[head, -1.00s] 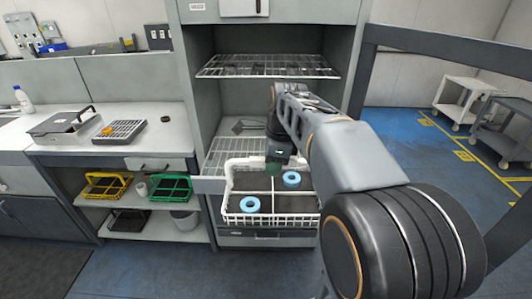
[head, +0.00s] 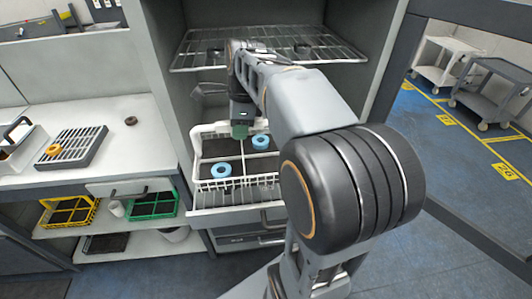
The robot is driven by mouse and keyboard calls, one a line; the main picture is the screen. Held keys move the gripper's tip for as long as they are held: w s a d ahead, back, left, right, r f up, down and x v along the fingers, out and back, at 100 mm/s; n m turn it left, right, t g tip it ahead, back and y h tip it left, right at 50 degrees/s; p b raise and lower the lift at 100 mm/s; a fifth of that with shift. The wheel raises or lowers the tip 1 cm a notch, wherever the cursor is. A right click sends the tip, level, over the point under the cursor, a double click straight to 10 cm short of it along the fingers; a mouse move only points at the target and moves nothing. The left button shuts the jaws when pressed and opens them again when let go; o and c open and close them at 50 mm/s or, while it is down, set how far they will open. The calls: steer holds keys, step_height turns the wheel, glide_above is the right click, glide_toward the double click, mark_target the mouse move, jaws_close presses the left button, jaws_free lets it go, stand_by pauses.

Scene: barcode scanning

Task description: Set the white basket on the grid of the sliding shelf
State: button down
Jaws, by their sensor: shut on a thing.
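The white basket (head: 203,181) is in the lower part of the open cabinet, with two blue rings (head: 221,170) in its dark compartments. The wire grid of the sliding shelf (head: 215,196) shows below the basket and in front of it. The basket looks level over the grid; I cannot tell whether it touches it. My gripper (head: 240,132) is shut on the basket near its back middle, at the handle or divider. The fingertips are partly hidden by the wrist and basket.
The cabinet's side walls stand close on both sides. A counter (head: 125,165) at left holds a slotted tray (head: 72,148). Yellow (head: 68,212) and green (head: 152,205) baskets stand on the shelf below.

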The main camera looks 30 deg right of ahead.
steer(key=d+f, duration=0.1)
steer(key=d, duration=0.1)
steer(key=w+d+f, duration=0.1)
steer(key=d, duration=0.2)
steer(key=d+f, duration=0.1)
steer(key=d, duration=0.2)
steer(key=shift+w+d+f+p, duration=0.1)
steer(key=shift+w+f+p, duration=0.05)
steer(key=shift+w+p, duration=0.25)
steer(key=d+f, duration=0.3)
steer(key=w+d+f, duration=0.1)
steer(key=f, duration=0.1)
steer(key=shift+d, duration=0.2)
steer(key=shift+d+f, duration=0.45)
steer(key=shift+f, duration=0.1)
steer(key=shift+d+f, duration=0.2)
steer(key=shift+f, duration=1.65)
steer(key=c, duration=1)
jaws_free()
steer(key=shift+a, duration=0.1)
steer(key=shift+c, duration=0.2)
